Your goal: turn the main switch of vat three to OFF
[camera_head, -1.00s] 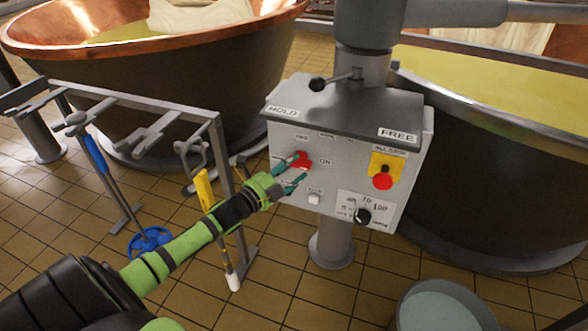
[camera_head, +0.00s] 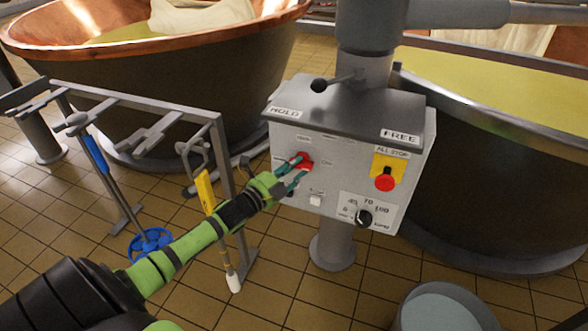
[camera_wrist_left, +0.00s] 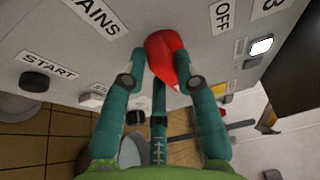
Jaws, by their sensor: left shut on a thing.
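The grey control box (camera_head: 345,150) stands on a post in the middle of the head view. Its red main switch (camera_head: 304,161) is at the upper left of the front, with the ON label to its right. My left gripper (camera_head: 293,170) comes in from the lower left, shut on this switch. In the left wrist view the red switch (camera_wrist_left: 165,58) sits between the teal fingers of my left gripper (camera_wrist_left: 164,70), below the MAINS label and left of OFF. The fingers partly hide it, and I cannot tell its exact setting. My right gripper is not in view.
The box also carries a red all-stop button (camera_head: 385,180) on a yellow plate, a black dial (camera_head: 364,217) and a white button (camera_head: 316,200). A tool rack (camera_head: 150,105) with hanging tools is at the left. Copper vats (camera_head: 150,90) stand behind; a bucket (camera_head: 440,310) is at lower right.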

